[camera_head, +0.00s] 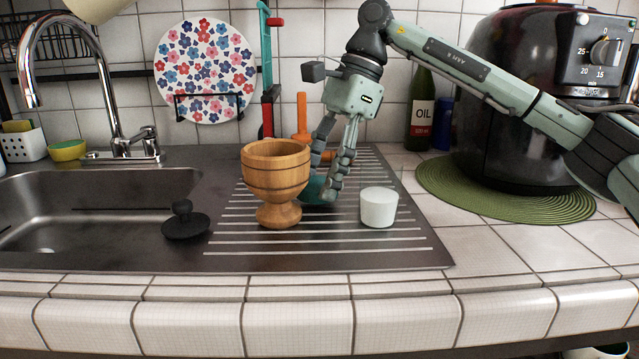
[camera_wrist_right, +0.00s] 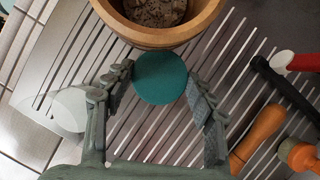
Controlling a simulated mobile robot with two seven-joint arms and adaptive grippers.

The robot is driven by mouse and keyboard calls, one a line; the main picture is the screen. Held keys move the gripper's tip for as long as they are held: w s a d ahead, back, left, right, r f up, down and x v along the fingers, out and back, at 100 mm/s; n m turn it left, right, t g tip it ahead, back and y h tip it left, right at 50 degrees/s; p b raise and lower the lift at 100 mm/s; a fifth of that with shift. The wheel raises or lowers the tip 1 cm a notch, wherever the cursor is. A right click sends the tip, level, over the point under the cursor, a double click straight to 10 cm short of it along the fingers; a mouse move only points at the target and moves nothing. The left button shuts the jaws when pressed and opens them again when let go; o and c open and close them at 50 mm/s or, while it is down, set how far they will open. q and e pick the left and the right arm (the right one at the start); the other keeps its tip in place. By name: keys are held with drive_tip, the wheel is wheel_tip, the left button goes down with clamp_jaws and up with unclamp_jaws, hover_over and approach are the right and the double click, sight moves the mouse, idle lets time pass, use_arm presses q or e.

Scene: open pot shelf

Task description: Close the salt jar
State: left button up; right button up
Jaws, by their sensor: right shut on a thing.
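A small white round jar (camera_head: 378,208), which looks like the salt jar, stands upright on the ridged drainboard. Its top looks white and flat; I cannot tell whether that is salt or a cover. It shows at the left in the right wrist view (camera_wrist_right: 62,112). My right gripper (camera_head: 324,190) points down between this jar and a wooden goblet-shaped cup (camera_head: 275,172), a little behind them. It is shut on a teal round piece (camera_wrist_right: 160,77), possibly the lid, low over the drainboard. The cup partly hides the piece in the head view. My left gripper is out of view.
The cup holds grey-brown grains and stands close to the teal piece. A black sink plug (camera_head: 184,222) lies by the sink (camera_head: 95,185). An oil bottle (camera_head: 421,112) and a black fryer (camera_head: 540,95) stand right.

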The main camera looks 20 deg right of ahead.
drive_tip(key=d, duration=0.3)
drive_tip(key=shift+w+d+f, duration=0.15)
drive_tip(key=shift+w, duration=0.05)
drive_tip(key=shift+v, duration=0.8)
use_arm(q)
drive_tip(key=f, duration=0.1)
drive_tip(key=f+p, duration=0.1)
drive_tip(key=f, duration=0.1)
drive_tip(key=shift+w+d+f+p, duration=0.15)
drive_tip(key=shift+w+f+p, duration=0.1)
drive_tip(key=shift+p, duration=0.15)
use_arm(e)
wheel_tip(320, 180, up, 13)
drive_tip(key=shift+f, duration=0.25)
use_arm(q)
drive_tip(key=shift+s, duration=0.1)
use_arm(e)
drive_tip(key=shift+s+f, duration=0.1)
